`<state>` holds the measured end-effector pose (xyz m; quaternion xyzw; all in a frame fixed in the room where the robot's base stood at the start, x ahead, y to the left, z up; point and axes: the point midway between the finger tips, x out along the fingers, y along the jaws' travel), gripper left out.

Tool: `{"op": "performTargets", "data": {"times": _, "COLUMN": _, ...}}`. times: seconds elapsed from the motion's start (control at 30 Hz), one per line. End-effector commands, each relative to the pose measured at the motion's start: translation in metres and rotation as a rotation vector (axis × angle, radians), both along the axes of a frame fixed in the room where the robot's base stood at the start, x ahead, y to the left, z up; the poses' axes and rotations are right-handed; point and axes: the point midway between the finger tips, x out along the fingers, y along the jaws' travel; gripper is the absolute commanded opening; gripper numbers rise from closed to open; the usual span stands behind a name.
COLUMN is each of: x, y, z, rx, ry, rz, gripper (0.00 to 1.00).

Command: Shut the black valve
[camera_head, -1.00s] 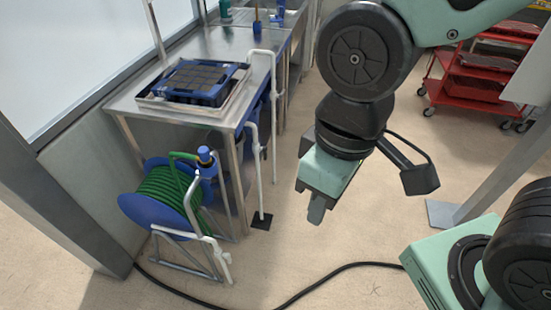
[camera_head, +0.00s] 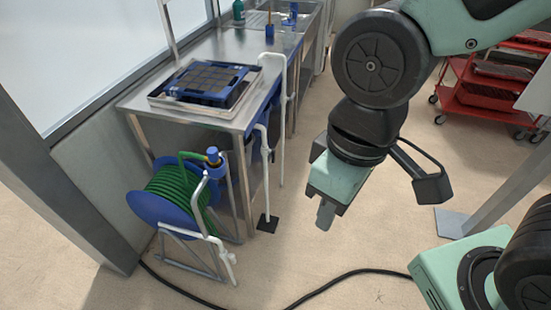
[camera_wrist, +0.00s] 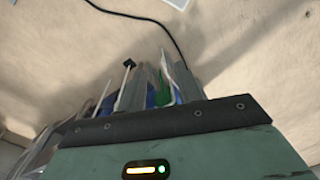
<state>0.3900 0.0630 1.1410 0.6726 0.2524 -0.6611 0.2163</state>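I cannot pick out a black valve clearly in either view. White pipes (camera_head: 283,120) stand at the front edge of the metal bench, and a shorter white pipe (camera_head: 265,180) rises from a black floor plate (camera_head: 267,223). Small fittings on these pipes are too small to tell apart. My gripper (camera_head: 324,216) hangs in the air right of the pipes, pointing down and touching nothing. In the wrist view its two grey fingers (camera_wrist: 160,88) stand apart, with blue and green of the hose reel showing between them.
A blue reel with green hose (camera_head: 172,193) stands on a frame left of the pipes. A blue tray (camera_head: 208,84) lies on the metal bench (camera_head: 228,48). A black cable (camera_head: 330,275) crosses the floor. A red cart (camera_head: 465,95) is at the far right.

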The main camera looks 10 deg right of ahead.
Motion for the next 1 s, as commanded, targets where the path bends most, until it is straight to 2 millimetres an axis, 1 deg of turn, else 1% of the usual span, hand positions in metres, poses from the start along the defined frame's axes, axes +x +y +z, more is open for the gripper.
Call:
{"op": "performTargets", "data": {"times": 0.17, "x": 0.000, "y": 0.000, "z": 0.000, "rx": 0.000, "ry": 0.000, "rz": 0.000, "gripper": 0.35}}
{"op": "performTargets", "data": {"times": 0.2, "x": 0.000, "y": 0.000, "z": 0.000, "rx": 0.000, "ry": 0.000, "rz": 0.000, "gripper": 0.32}}
{"op": "performTargets", "data": {"times": 0.27, "x": 0.001, "y": 0.000, "z": -0.002, "rx": 0.001, "ry": -0.002, "rz": 0.001, "gripper": 0.15}}
{"op": "performTargets", "data": {"times": 0.3, "x": 0.003, "y": 0.001, "z": -0.005, "rx": 0.005, "ry": -0.004, "rz": 0.003, "gripper": 0.04}}
{"op": "performTargets", "data": {"times": 0.33, "x": 0.005, "y": 0.002, "z": -0.009, "rx": 0.010, "ry": -0.008, "rz": 0.006, "gripper": 0.00}}
{"op": "performTargets", "data": {"times": 0.37, "x": 0.009, "y": 0.004, "z": -0.015, "rx": 0.017, "ry": -0.015, "rz": 0.010, "gripper": 0.00}}
{"op": "performTargets", "data": {"times": 0.43, "x": 0.022, "y": 0.010, "z": -0.034, "rx": 0.043, "ry": -0.042, "rz": 0.027, "gripper": 0.00}}
{"op": "performTargets", "data": {"times": 0.47, "x": 0.029, "y": 0.013, "z": -0.044, "rx": 0.056, "ry": -0.057, "rz": 0.037, "gripper": 0.00}}
{"op": "performTargets", "data": {"times": 0.5, "x": 0.041, "y": 0.017, "z": -0.059, "rx": 0.077, "ry": -0.084, "rz": 0.051, "gripper": 0.00}}
{"op": "performTargets", "data": {"times": 0.57, "x": 0.061, "y": 0.024, "z": -0.082, "rx": 0.108, "ry": -0.131, "rz": 0.076, "gripper": 0.00}}
{"op": "performTargets", "data": {"times": 0.6, "x": 0.076, "y": 0.028, "z": -0.098, "rx": 0.128, "ry": -0.166, "rz": 0.093, "gripper": 0.00}}
{"op": "performTargets", "data": {"times": 0.73, "x": 0.123, "y": 0.039, "z": -0.145, "rx": 0.176, "ry": -0.288, "rz": 0.150, "gripper": 0.00}}
{"op": "performTargets", "data": {"times": 0.83, "x": 0.159, "y": 0.043, "z": -0.180, "rx": 0.196, "ry": -0.388, "rz": 0.192, "gripper": 0.00}}
{"op": "performTargets", "data": {"times": 0.97, "x": 0.205, "y": 0.044, "z": -0.226, "rx": 0.201, "ry": -0.525, "rz": 0.247, "gripper": 0.00}}
{"op": "performTargets", "data": {"times": 1.0, "x": 0.219, "y": 0.044, "z": -0.240, "rx": 0.198, "ry": -0.567, "rz": 0.266, "gripper": 0.00}}
